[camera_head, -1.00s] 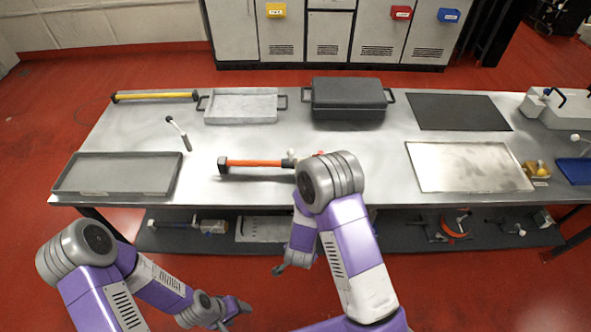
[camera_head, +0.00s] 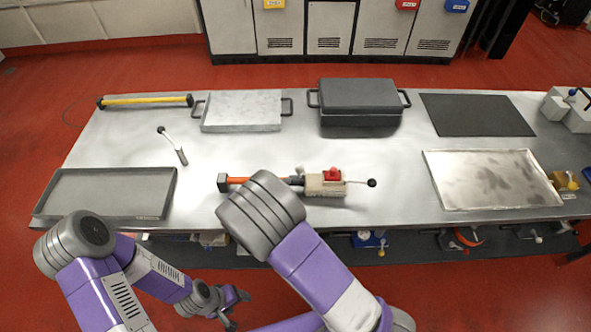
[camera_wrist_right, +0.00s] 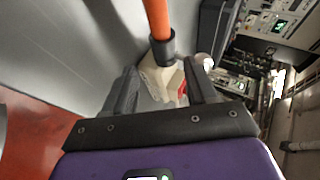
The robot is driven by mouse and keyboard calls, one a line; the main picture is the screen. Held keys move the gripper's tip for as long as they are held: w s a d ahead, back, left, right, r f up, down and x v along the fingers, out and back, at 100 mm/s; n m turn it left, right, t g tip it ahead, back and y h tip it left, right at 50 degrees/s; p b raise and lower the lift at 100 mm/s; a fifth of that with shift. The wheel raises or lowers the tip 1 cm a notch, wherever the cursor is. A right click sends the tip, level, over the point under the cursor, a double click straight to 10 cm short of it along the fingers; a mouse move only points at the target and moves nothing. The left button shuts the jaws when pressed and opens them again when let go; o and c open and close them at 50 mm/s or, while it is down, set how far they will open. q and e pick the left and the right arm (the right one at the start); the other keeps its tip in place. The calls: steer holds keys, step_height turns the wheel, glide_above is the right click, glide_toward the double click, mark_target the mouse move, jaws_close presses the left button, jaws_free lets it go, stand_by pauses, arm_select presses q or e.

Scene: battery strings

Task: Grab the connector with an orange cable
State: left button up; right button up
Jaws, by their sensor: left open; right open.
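The connector with an orange cable lies along the front middle of the table. Its orange cable (camera_head: 238,180) has a dark block at its left end, and its beige body (camera_head: 322,186) carries a red part on top. My right arm's grey joint hides part of it. In the right wrist view the orange cable (camera_wrist_right: 157,18) comes in from the top to the beige body (camera_wrist_right: 160,78). My right gripper (camera_wrist_right: 163,75) is open, its fingers on either side of that body; contact is unclear. My left gripper (camera_head: 232,306) is open and empty, low in front of the table.
A grey tray (camera_head: 68,214) lies front left and a metal tray (camera_head: 438,180) front right. A yellow-and-black bar (camera_head: 150,101), a light tray (camera_head: 240,127), a dark lidded case (camera_head: 358,119) and a black mat (camera_head: 475,117) line the back. A lever-like tool (camera_head: 172,146) lies at left.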

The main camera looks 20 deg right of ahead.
mark_target(295, 182)
steer(key=shift+x, duration=1.1)
steer(key=shift+w+d+f+b, duration=0.15)
steer(key=shift+w+d+b, duration=0.1)
steer(key=shift+d+b, duration=0.1)
steer(key=x, duration=0.4)
steer(key=shift+w+d+b, duration=0.15)
steer(key=shift+w+b, duration=0.2)
steer(key=shift+b, duration=0.05)
steer(key=shift+c, duration=0.5)
